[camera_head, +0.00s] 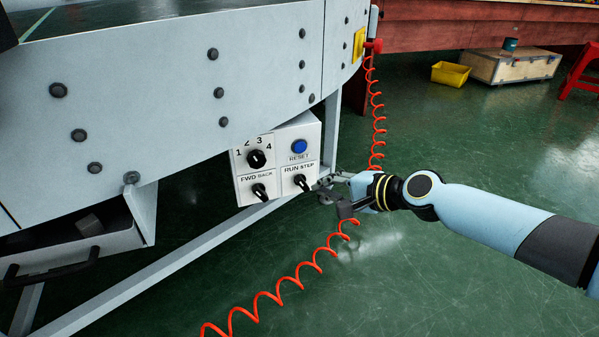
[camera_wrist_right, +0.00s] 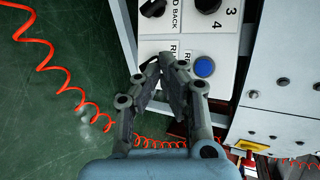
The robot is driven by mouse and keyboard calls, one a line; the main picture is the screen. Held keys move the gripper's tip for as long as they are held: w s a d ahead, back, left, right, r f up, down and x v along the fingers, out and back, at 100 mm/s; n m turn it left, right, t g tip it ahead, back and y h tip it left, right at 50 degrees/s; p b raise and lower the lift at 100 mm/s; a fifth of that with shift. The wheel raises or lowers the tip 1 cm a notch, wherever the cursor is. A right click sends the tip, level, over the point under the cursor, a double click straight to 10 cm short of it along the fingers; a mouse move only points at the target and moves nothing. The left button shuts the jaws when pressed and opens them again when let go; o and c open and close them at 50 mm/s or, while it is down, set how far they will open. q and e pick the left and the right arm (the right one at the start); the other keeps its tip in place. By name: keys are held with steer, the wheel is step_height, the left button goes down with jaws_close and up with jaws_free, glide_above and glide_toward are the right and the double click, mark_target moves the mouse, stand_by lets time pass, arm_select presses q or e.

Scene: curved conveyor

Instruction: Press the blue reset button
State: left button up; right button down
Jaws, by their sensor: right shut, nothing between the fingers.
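The blue reset button (camera_head: 299,146) sits on the upper right of a white control panel (camera_head: 272,172) under the conveyor's side. It also shows in the right wrist view (camera_wrist_right: 204,67), just right of the fingertips. My right gripper (camera_head: 328,188) is shut and empty, to the right of the panel and below the button in the head view. In the right wrist view its fingertips (camera_wrist_right: 162,62) come together near the RUN-STEP switch, which they partly hide. Whether they touch the panel I cannot tell. My left gripper is not in view.
A black selector knob (camera_head: 256,159) and two black switches share the panel. A red coiled cable (camera_head: 300,271) hangs around my right arm's area. An open drawer (camera_head: 80,246) is at the left. A yellow bin (camera_head: 450,74) and wooden crate (camera_head: 511,66) stand far back.

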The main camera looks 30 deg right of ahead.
mark_target(300, 147)
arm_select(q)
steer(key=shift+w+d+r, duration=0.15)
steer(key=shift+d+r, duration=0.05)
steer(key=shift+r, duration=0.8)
arm_select(e)
steer(key=shift+w+a+r+m+t+y, duration=0.2)
steer(key=shift+w+a+r, duration=0.15)
steer(key=shift+r, duration=0.2)
steer(key=shift+w+a+r+m+t+y, duration=0.1)
steer(key=shift+w+a+r+m+t, duration=0.1)
steer(key=shift+w+r, duration=0.25)
steer(key=shift+s, duration=0.1)
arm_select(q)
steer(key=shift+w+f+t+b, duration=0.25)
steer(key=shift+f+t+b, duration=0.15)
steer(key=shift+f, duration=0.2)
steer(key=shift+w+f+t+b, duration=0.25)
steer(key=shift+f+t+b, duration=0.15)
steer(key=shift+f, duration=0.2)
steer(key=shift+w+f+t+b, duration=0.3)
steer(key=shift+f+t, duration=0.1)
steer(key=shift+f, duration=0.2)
arm_select(e)
steer(key=shift+w+d, duration=0.35)
steer(key=shift+w, duration=1.05)
steer(key=shift+w+d, duration=0.35)
steer(key=shift+w, duration=1.1)
steer(key=shift+w+d, duration=0.35)
steer(key=shift+w, duration=1.05)
steer(key=shift+w, duration=0.15)
